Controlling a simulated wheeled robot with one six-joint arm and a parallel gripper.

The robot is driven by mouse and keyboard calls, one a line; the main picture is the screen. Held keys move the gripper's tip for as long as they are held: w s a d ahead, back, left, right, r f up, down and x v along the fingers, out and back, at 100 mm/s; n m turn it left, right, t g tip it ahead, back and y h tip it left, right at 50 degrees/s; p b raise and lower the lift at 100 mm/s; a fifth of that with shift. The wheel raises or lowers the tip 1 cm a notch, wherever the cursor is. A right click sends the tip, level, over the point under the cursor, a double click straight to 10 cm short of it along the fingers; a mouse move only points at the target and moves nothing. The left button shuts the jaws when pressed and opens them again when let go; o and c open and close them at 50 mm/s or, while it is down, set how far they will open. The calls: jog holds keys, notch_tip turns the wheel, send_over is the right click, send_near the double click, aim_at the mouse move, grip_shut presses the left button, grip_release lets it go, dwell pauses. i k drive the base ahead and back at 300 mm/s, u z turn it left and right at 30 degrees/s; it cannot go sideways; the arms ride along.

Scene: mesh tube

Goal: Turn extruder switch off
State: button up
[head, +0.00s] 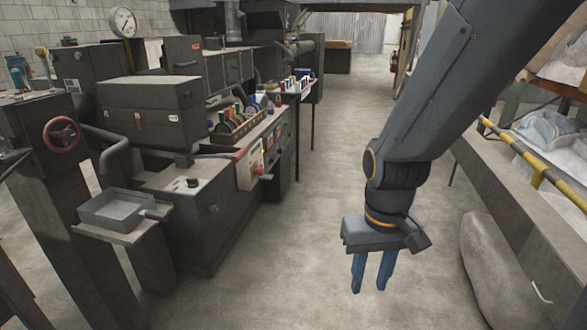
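My gripper (369,288) hangs over the bare floor at the lower right of centre, with its two blue fingers pointing down. The fingers are apart and nothing is between them. The dark extruder machine (195,225) stands to the left, well apart from my gripper. More small buttons show further along the same side. I cannot tell which control is the extruder switch or its position.
A grey tray (118,211) and a red handwheel (62,134) are at the left. A rack of colored items (238,120) sits on the machine. A bench (535,190) with a yellow-black rail (535,165) and a large sack (500,265) line the right. The aisle between is clear.

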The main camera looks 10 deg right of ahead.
aim_at(259, 171)
jog(key=z, duration=0.4)
jog(key=i, duration=0.9)
jog(key=u, duration=0.4)
